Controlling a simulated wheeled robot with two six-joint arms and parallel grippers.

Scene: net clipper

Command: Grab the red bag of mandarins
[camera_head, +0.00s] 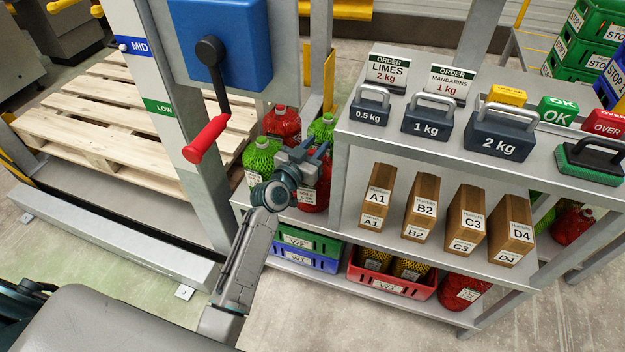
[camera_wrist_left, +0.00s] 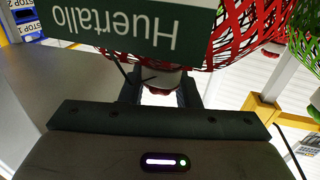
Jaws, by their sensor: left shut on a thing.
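A red net bag of mandarins (camera_head: 318,193) is at the left end of the shelf unit, partly hidden behind my left gripper (camera_head: 305,153). The gripper is shut on the top of this bag. In the left wrist view, the red net (camera_wrist_left: 238,30) and its dark "Huertallo" label (camera_wrist_left: 130,25) fill the top, and a red clip sits between the fingers (camera_wrist_left: 163,88). I cannot tell whether the bag rests on the shelf or hangs just above it. A second red bag (camera_head: 282,122) stands behind. My right gripper is not in view.
Green net bags (camera_head: 260,157) and (camera_head: 322,128) stand close beside the held bag. A blue box with a red-handled lever (camera_head: 207,138) is to the left. The shelf unit's top (camera_head: 380,122) holds weights and signs; cartons (camera_head: 420,208) stand below.

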